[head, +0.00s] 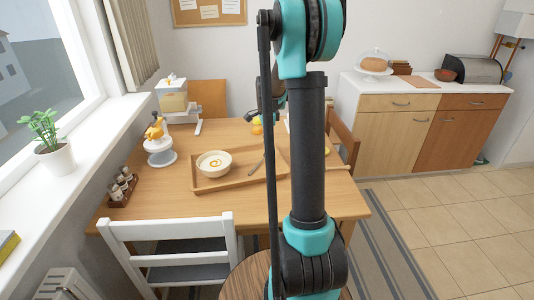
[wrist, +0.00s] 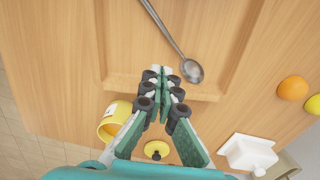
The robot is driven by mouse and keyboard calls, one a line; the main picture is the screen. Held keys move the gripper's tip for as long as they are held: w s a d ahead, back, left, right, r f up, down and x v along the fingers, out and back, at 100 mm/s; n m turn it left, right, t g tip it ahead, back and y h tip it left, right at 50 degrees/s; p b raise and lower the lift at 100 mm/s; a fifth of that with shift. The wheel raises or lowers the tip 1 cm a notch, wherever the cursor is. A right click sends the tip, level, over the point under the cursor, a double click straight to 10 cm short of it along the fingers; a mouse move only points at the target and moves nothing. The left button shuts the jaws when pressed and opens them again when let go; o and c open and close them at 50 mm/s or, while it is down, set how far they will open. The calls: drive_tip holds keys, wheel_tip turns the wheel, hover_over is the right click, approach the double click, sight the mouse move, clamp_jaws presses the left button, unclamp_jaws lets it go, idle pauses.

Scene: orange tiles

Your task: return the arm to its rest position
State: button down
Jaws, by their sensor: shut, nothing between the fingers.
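My gripper (wrist: 163,72) is shut and empty in the wrist view. Its fingertips are together above the edge of the wooden tray (wrist: 120,90), just below the bowl of a metal spoon (wrist: 193,71). In the head view my arm stands upright in the middle of the picture and reaches over the table (head: 325,178). The gripper is mostly hidden there behind my own arm links.
A bowl (head: 214,163) sits on the tray. A white chair (head: 175,222) stands at the near side. Floor at right (head: 465,220) is clear.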

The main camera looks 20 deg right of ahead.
drive_tip(key=s+a+f+n+t, duration=0.1)
drive_tip(key=s+a+n, duration=0.1)
drive_tip(key=s+n, duration=0.4)
drive_tip(key=s+a+f+n+t, duration=0.1)
drive_tip(key=s+a+n, duration=0.2)
drive_tip(key=s, duration=1)
drive_tip(key=s+a+f+n+t, duration=0.1)
drive_tip(key=s+a+n+t, duration=0.1)
drive_tip(key=s+n, duration=0.7)
drive_tip(key=shift+s+a+f+n, duration=0.2)
drive_tip(key=shift+a+f+n, duration=0.1)
drive_tip(key=shift+a+n, duration=0.2)
